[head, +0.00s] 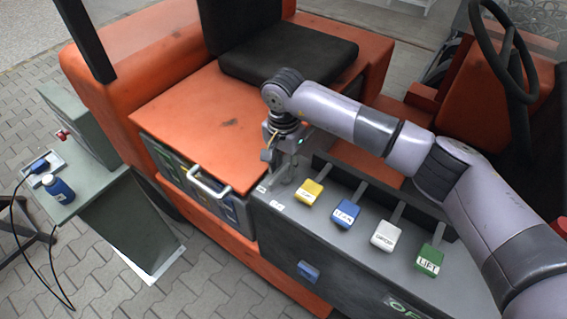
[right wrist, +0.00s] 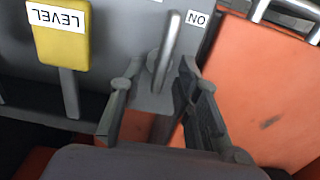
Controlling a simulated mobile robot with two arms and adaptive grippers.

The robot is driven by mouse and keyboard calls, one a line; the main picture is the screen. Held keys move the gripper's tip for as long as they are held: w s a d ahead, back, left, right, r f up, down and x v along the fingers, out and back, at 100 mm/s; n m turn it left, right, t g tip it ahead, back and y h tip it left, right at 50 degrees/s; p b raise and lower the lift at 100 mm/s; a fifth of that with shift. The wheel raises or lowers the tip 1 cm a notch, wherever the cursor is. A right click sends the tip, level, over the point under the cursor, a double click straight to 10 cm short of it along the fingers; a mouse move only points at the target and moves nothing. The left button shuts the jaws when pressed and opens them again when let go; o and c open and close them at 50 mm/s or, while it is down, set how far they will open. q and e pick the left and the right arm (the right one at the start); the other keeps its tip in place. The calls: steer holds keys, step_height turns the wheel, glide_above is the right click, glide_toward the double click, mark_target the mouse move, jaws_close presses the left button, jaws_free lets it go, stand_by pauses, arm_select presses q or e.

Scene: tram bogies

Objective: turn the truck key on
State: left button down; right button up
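The truck key shows in the right wrist view as a grey metal bar (right wrist: 168,48) on a round base, on the grey panel. Its upper end lies just left of the white ON label (right wrist: 197,18). My right gripper (right wrist: 155,88) is open, with one finger on each side of the key's base; I cannot tell whether either finger touches it. In the head view my right gripper (head: 283,164) points down at the console's left end and largely hides the key. My left gripper is in neither view.
Yellow (head: 309,192), blue (head: 346,213), white (head: 386,236) and green (head: 430,261) levers line the console right of the gripper. A steering wheel (head: 500,50) stands at the right.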

steer(key=shift+f, duration=0.7)
steer(key=shift+c, duration=0.5)
jaws_close()
